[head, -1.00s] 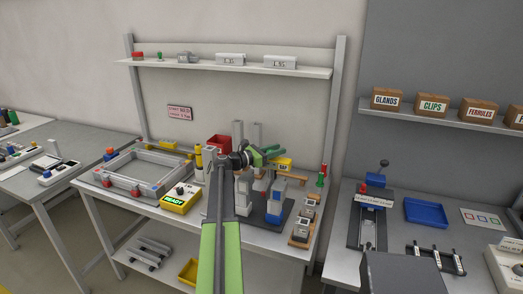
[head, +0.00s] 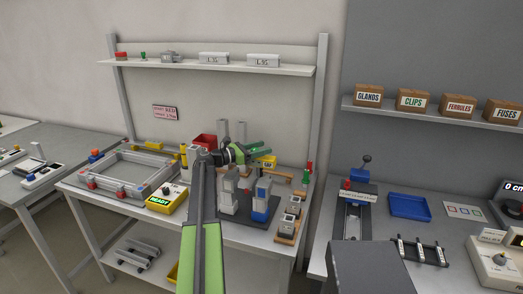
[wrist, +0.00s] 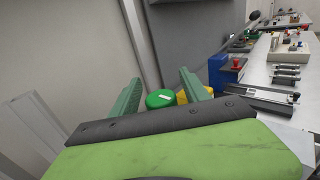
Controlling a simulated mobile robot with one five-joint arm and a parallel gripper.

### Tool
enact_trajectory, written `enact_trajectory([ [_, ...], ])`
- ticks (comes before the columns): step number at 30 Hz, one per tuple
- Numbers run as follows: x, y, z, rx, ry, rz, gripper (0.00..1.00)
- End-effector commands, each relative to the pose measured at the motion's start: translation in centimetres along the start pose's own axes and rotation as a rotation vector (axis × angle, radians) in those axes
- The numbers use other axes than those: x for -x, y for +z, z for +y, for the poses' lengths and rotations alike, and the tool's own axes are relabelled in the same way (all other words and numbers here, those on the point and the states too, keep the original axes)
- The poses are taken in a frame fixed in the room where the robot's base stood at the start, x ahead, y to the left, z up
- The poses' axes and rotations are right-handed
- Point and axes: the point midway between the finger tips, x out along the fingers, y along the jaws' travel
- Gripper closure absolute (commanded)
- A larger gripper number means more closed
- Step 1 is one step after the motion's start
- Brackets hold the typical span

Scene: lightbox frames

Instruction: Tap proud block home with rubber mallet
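My gripper (head: 262,149) is raised over the middle bench, its two green fingers pointing right. In the wrist view my gripper (wrist: 158,90) has its fingers apart with nothing gripped. A green round part (wrist: 160,98) and a yellow part (wrist: 199,93) show beyond them. Below my gripper, a dark base plate (head: 246,217) carries a grey block-like fixture (head: 229,194) and a grey-and-blue one (head: 261,200). I cannot tell which block stands proud. No mallet can be made out for certain; an orange rest (head: 284,175) stands behind the fixtures, partly hidden by my gripper.
A frame jig (head: 130,190), a yellow READY box (head: 166,198) and a red bin (head: 204,141) are to the left. Small grey blocks on a wooden rack (head: 289,222) and a red-and-green item (head: 308,174) are at the right edge.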

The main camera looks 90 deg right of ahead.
Motion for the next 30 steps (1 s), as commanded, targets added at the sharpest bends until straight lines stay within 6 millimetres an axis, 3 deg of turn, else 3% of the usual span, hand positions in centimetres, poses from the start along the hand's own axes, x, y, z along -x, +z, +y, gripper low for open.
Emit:
enact_trajectory([
  [8,0.4,0.0,-0.1,0.000,0.000,0.000,0.46],
  [11,2.0,0.0,-0.1,0.000,0.001,0.000,0.46],
  [21,9.9,0.0,0.0,0.000,0.003,0.000,0.46],
  [30,11.9,0.0,-0.1,0.000,-0.001,0.000,0.46],
])
